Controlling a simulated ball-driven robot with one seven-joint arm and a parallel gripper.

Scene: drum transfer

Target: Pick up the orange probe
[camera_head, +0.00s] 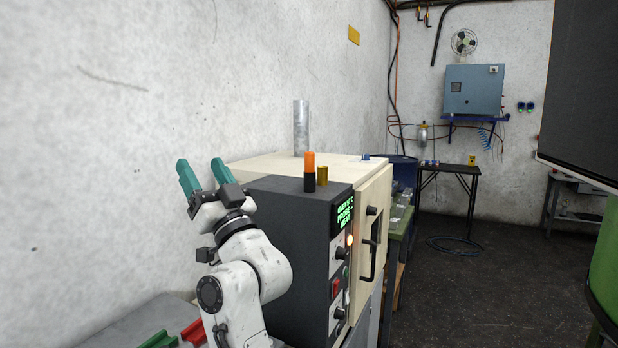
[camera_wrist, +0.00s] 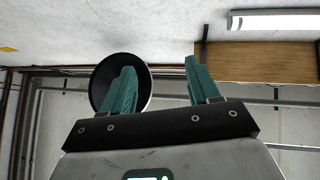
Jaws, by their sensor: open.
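The orange probe (camera_head: 309,163) stands upright on top of the dark control box, with an orange upper part and a black lower part. My gripper (camera_head: 203,171) is raised to the left of the probe, its teal fingers pointing up, apart and empty. In the wrist view my gripper (camera_wrist: 157,83) also shows with a clear gap between the fingers. The probe is not seen in the wrist view, which looks up toward the ceiling.
A brass cylinder (camera_head: 322,176) stands right beside the probe. A tall grey metal pipe (camera_head: 301,128) rises from the cream oven (camera_head: 262,167) behind. The dark control box (camera_head: 290,215) carries a green display. Green (camera_head: 158,340) and red (camera_head: 194,331) holders lie at the lower left.

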